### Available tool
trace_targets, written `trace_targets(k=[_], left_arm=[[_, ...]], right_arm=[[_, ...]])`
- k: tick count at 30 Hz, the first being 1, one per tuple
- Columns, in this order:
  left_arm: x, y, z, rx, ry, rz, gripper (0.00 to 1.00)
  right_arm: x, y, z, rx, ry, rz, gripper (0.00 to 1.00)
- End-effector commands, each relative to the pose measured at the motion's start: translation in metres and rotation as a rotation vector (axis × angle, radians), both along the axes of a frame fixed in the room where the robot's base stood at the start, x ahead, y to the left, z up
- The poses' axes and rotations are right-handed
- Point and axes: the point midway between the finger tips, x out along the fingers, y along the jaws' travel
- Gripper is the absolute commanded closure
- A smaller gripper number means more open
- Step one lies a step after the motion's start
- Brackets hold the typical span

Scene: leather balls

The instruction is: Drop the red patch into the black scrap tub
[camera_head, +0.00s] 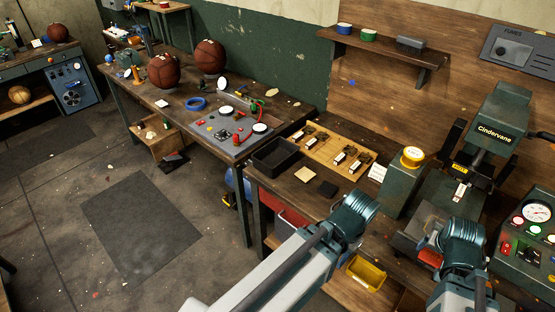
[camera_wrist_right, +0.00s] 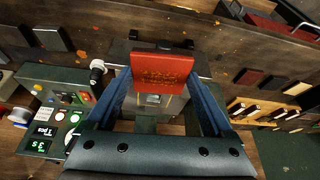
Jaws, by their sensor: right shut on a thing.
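The red patch (camera_wrist_right: 162,72) is a flat rectangular piece with stamped marks. In the right wrist view it sits between the fingertips of my right gripper (camera_wrist_right: 162,82), which is shut on it. In the head view the red patch (camera_head: 430,257) shows partly behind my right arm, low in front of the Cindervane press, with my right gripper (camera_head: 430,243) around it. The black scrap tub (camera_head: 275,157), an open box, stands well to the left on the bench, left of the wooden rack.
The Cindervane press (camera_head: 490,140) and a gauge control box (camera_head: 527,240) stand at the right. A green box with a yellow top (camera_head: 405,180) stands left of the press. A tan patch (camera_head: 305,173) and a dark patch (camera_head: 328,188) lie near the tub. A yellow bin (camera_head: 365,272) sits below.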

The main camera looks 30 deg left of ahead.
Motion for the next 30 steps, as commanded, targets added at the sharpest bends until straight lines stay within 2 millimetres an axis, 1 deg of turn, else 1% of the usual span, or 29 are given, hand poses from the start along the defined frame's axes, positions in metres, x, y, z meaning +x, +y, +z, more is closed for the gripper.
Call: trace_targets(k=[11, 13, 17, 21, 23, 25, 30], left_arm=[[0.000, 0.000, 0.000, 0.000, 0.000, 0.000, 0.50], [0.000, 0.000, -0.003, 0.000, 0.000, 0.000, 0.50], [0.000, 0.000, -0.017, 0.000, 0.000, 0.000, 0.50], [0.000, 0.000, -0.041, 0.000, 0.000, 0.000, 0.50], [0.000, 0.000, -0.048, 0.000, 0.000, 0.000, 0.50], [0.000, 0.000, -0.051, 0.000, 0.000, 0.000, 0.50], [0.000, 0.000, -0.047, 0.000, 0.000, 0.000, 0.50]], right_arm=[[0.000, 0.000, 0.000, 0.000, 0.000, 0.000, 0.69], [0.000, 0.000, -0.003, 0.000, 0.000, 0.000, 0.69], [0.000, 0.000, -0.017, 0.000, 0.000, 0.000, 0.69], [0.000, 0.000, -0.040, 0.000, 0.000, 0.000, 0.69], [0.000, 0.000, -0.048, 0.000, 0.000, 0.000, 0.69], [0.000, 0.000, -0.051, 0.000, 0.000, 0.000, 0.69], [0.000, 0.000, -0.047, 0.000, 0.000, 0.000, 0.69]])
